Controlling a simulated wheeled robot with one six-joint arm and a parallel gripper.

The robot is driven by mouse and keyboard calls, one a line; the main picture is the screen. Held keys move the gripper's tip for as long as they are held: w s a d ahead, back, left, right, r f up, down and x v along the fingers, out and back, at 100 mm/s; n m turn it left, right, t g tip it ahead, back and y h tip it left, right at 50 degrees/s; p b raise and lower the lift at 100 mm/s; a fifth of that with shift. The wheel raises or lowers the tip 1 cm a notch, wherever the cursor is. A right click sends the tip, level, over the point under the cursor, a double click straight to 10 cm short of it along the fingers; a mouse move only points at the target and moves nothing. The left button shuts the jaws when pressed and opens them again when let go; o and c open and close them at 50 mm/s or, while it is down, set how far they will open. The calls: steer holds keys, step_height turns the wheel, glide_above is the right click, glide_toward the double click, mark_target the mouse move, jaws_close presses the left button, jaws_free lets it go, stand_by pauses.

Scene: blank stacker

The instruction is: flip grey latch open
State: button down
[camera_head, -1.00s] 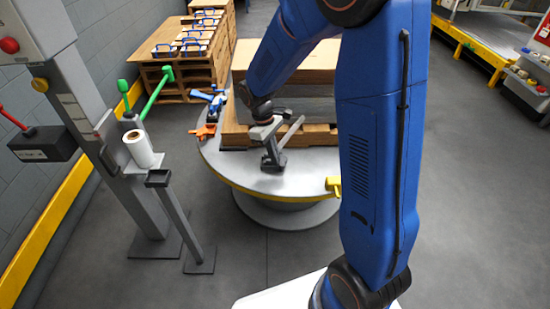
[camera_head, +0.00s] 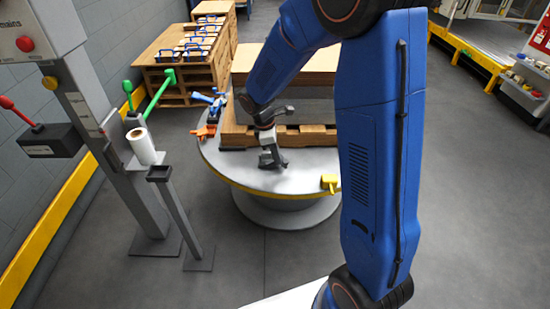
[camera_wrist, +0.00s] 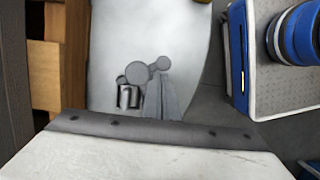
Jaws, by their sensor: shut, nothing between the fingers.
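The grey latch (camera_head: 272,160) stands on the round grey turntable (camera_head: 240,175), in front of the wooden pallet. In the head view my gripper (camera_head: 268,146) is shut and empty, pointing down right at the latch. The two overlap there, and I cannot tell whether they touch. In the wrist view the latch (camera_wrist: 150,85) shows as round grey knobs, a small cylinder and a flat tapered piece. A pale slab with a dark grey edge covers the bottom of that view and hides what lies below it. The latch's exact angle is unclear.
A wooden pallet (camera_head: 300,138) with a grey stack lies behind the latch. A yellow latch (camera_head: 330,182) sits at the turntable's front right, orange (camera_head: 203,132) and blue (camera_head: 212,100) ones at its left. A grey post (camera_head: 180,215) and a control column stand left.

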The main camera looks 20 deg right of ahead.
steer(key=n, duration=0.2)
steer(key=d+n, duration=0.1)
steer(key=d+n+t, duration=0.1)
steer(key=n, duration=0.1)
steer(key=shift+s+n, duration=0.3)
steer(key=n, duration=0.1)
steer(key=d+n+t, duration=0.1)
steer(key=n, duration=0.2)
steer(key=shift+w+d+n, duration=0.2)
steer(key=shift+d+n, duration=0.05)
steer(key=shift+n, duration=0.05)
steer(key=shift+d, duration=0.15)
steer(key=shift+w+d, duration=0.1)
steer(key=shift+w, duration=0.05)
